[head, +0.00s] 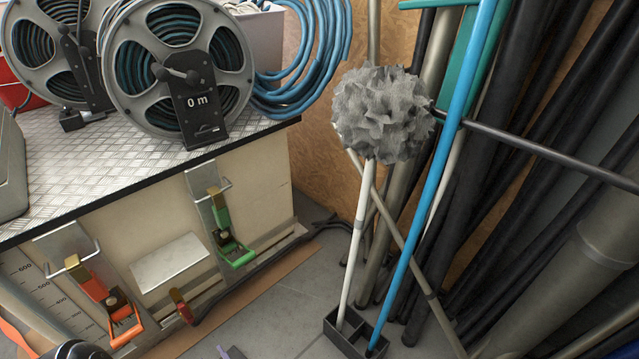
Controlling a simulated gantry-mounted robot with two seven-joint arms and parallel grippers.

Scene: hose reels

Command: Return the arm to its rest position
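Neither of my grippers can be made out in the head view. A dark rounded shape at the bottom left edge may be part of my own arm, but too little of it shows to tell. Two hose reels stand side by side on the metal-topped bench (75,165). The front hose reel (120,75) has a crank and a black plate reading "0 m". The other hose reel (25,55) is to its left, partly hidden behind it.
Blue hose coils (325,45) hang behind the bench. Orange (122,318) and green (236,250) latches stick out from its front. A grey mop-like head (382,112) and a blue pole (428,185) stand in a black holder (345,335). Dark pipes (500,190) lean at right. Some grey floor (270,310) is clear.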

